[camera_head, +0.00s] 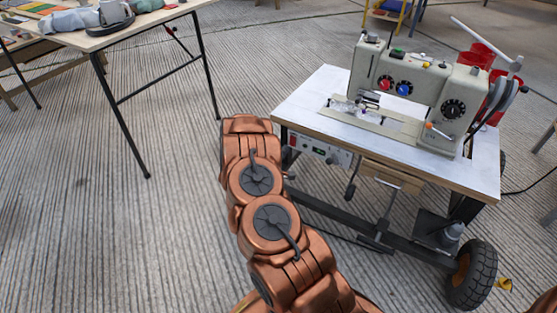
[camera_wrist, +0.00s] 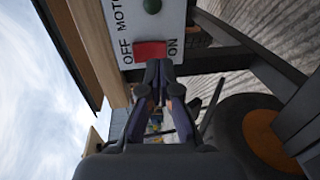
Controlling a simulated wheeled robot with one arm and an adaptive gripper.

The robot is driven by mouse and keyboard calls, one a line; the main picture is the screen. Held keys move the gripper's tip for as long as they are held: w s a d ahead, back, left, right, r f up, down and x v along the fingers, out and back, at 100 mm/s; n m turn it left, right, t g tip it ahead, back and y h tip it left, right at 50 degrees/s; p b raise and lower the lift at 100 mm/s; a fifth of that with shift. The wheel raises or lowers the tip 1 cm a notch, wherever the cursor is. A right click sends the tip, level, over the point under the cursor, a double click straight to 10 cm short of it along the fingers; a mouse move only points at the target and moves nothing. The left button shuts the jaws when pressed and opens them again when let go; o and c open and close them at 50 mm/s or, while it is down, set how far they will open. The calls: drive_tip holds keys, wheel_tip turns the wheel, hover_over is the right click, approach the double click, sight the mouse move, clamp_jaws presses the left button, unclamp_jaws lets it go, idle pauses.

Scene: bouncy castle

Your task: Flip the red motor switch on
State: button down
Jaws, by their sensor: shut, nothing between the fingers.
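The red motor switch (camera_wrist: 150,50) sits on a white control panel (camera_wrist: 185,14) in the wrist view, between the printed words OFF on the left and ON on the right. In the head view the panel (camera_head: 335,156) hangs under the front edge of the sewing table, with the red switch (camera_head: 293,140) at its left end. My gripper (camera_wrist: 159,66) is shut and empty. Its fingertips lie at the switch's lower edge in the wrist view, towards the ON side; I cannot tell whether they touch. In the head view my arm hides the gripper.
A green button (camera_wrist: 152,6) is on the panel beside the switch. A sewing machine (camera_head: 410,90) stands on the white tabletop (camera_head: 312,100). Below are a dark frame and a wheel (camera_head: 474,275). Another table (camera_head: 110,35) stands at upper left; grey floor between is clear.

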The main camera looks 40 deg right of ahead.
sight(291, 144)
drive_tip(key=shift+b+x, duration=0.4)
drive_tip(key=shift+x, duration=0.95)
drive_tip(key=shift+d+p, duration=0.1)
drive_tip(key=shift+p, duration=0.4)
drive_tip(key=shift+d+f+h, duration=0.1)
drive_tip(key=shift+f+h, duration=0.05)
drive_tip(key=shift+h, duration=0.15)
drive_tip(key=shift+s+a+p, duration=0.1)
drive_tip(key=shift+a+p, duration=0.25)
drive_tip(key=shift+a, duration=0.2)
drive_tip(key=s+a+f+p, duration=0.2)
drive_tip(key=s+a+p, duration=0.1)
drive_tip(key=a, duration=0.9)
drive_tip(key=shift+s, duration=0.35)
drive_tip(key=shift+a, duration=0.1)
